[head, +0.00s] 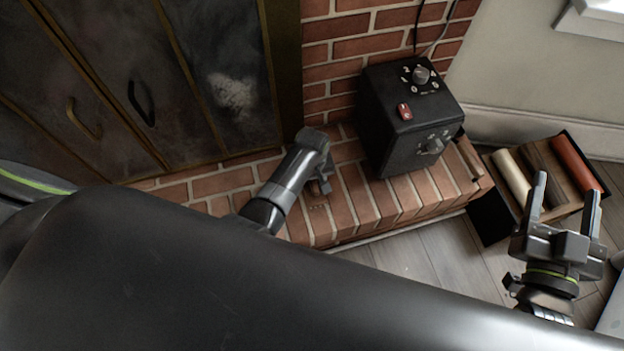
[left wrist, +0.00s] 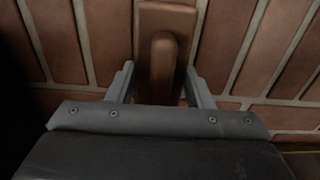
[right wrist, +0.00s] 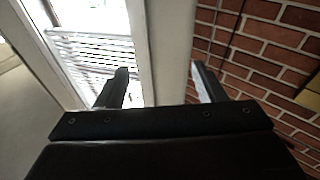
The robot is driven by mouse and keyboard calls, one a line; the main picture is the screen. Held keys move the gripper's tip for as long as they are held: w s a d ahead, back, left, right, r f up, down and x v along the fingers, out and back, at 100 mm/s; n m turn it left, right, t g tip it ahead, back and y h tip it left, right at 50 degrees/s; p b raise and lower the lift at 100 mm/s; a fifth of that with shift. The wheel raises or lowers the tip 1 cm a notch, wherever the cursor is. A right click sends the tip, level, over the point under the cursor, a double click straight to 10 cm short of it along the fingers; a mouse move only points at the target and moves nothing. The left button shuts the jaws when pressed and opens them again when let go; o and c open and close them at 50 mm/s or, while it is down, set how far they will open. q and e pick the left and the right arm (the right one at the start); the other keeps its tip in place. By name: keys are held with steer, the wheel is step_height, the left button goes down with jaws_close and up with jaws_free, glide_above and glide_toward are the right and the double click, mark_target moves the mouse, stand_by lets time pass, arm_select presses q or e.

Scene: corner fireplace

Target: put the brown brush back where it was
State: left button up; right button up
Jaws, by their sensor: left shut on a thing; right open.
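The brown brush (left wrist: 164,55) shows in the left wrist view between the two fingers of my left gripper (left wrist: 160,85), its rounded handle toward the camera. My left gripper is shut on it, over the brick hearth (head: 230,182). In the head view my left gripper (head: 322,183) is low over the hearth, left of the black heater, and hides most of the brush. I cannot tell whether the brush touches the bricks. My right gripper (head: 565,192) is open and empty, in front of the dark box at the right; its fingers also show in the right wrist view (right wrist: 158,85).
A black heater (head: 385,140) with knobs and a red switch stands on the hearth. A dark box (head: 484,216) holding cream, brown and red rolls is on the wooden floor at the right. Dark metal doors (head: 130,60) stand behind at the left. Bare bricks surround the left gripper.

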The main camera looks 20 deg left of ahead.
arm_select(q)
steer(key=shift+f, duration=0.1)
arm_select(e)
steer(key=shift+r, duration=0.15)
arm_select(q)
steer(key=o, duration=1)
steer(key=shift+c, duration=0.2)
arm_select(e)
steer(key=shift+r, duration=0.1)
